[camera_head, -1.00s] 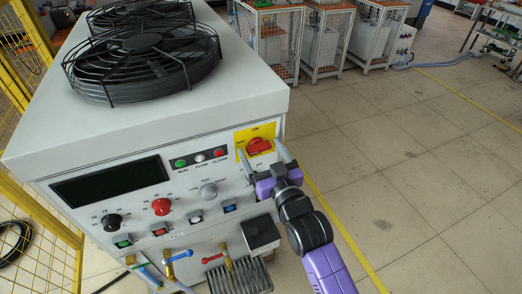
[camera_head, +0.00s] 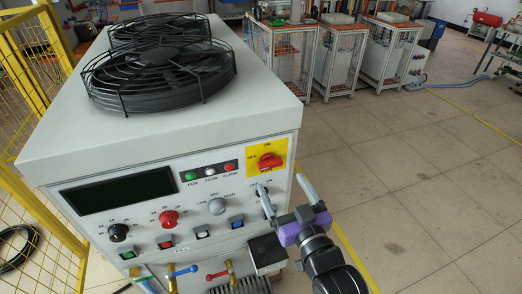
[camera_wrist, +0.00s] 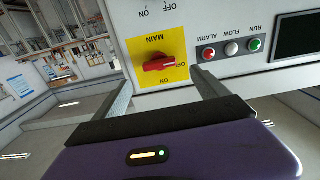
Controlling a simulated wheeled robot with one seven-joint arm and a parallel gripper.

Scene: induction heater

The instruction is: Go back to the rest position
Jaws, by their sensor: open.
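My gripper (camera_head: 283,192) is open and empty, in front of the right part of the induction heater's front panel. The heater (camera_head: 55,143) is a white cabinet with two black fans on top. Its red main switch (camera_head: 269,161) sits on a yellow plate, above and to the left of my fingertips in the head view. In the wrist view the red switch (camera_wrist: 165,64) appears upside down between my two fingers, with a gap to it. The left fingertip overlaps a small switch below the yellow plate in the head view; I cannot tell if they touch.
Knobs and coloured buttons line the panel, with blue- and red-handled valves (camera_head: 183,271) below. A yellow mesh fence (camera_head: 40,190) stands at the left. White-framed carts (camera_head: 335,70) stand at the back. The tiled floor (camera_head: 410,170) at the right is clear.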

